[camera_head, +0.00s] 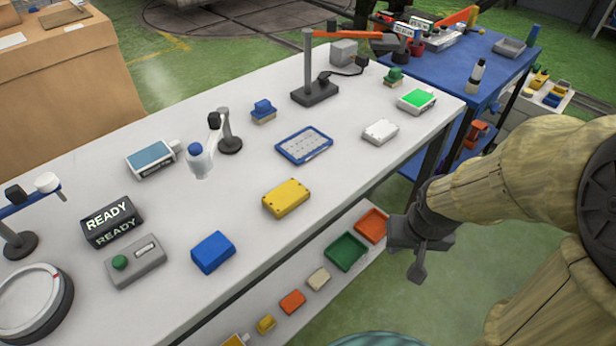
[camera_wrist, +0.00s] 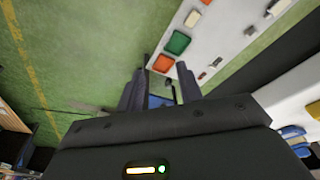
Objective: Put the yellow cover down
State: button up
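The yellow cover (camera_head: 286,198) is a flat yellow box-like piece lying on the white table (camera_head: 240,205), near the front edge. Nothing is touching it in the head view. My gripper (camera_head: 418,268) is beyond the table's front edge, to the right of the cover and well apart from it. In the wrist view my gripper (camera_wrist: 160,88) has its two fingers spread apart, with no yellow piece between them.
A blue block (camera_head: 212,252) and a blue-rimmed tray (camera_head: 304,145) lie near the cover. A lamp stand (camera_head: 314,88) rises at the back. The lower shelf holds a green bin (camera_head: 346,251) and an orange bin (camera_head: 372,225). Bare tabletop surrounds the cover.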

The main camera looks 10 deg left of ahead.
jog(key=shift+w+d, duration=0.15)
jog(key=shift+w, duration=0.25)
jog(key=shift+o, duration=0.4)
jog(key=shift+s, duration=0.15)
jog(key=o, duration=0.4)
jog(key=shift+r, duration=0.15)
jog(key=o, duration=0.9)
jog(key=shift+n, duration=0.6)
jog(key=r+p, duration=0.1)
jog(key=w+a+r+p, duration=0.1)
jog(key=p, duration=0.1)
jog(key=w+a+r+p, duration=0.1)
jog(key=r, duration=0.1)
jog(key=shift+a, duration=0.2)
notch_tip(320, 180, up, 18)
jog(key=n+g+p, duration=0.3)
jog(key=n+p, duration=0.6)
jog(key=p, duration=1.3)
send_over(288, 193)
jog(key=shift+f, duration=0.15)
jog(key=shift+d+f, duration=0.1)
notch_tip(288, 193, down, 12)
jog(key=shift+p, duration=1.25)
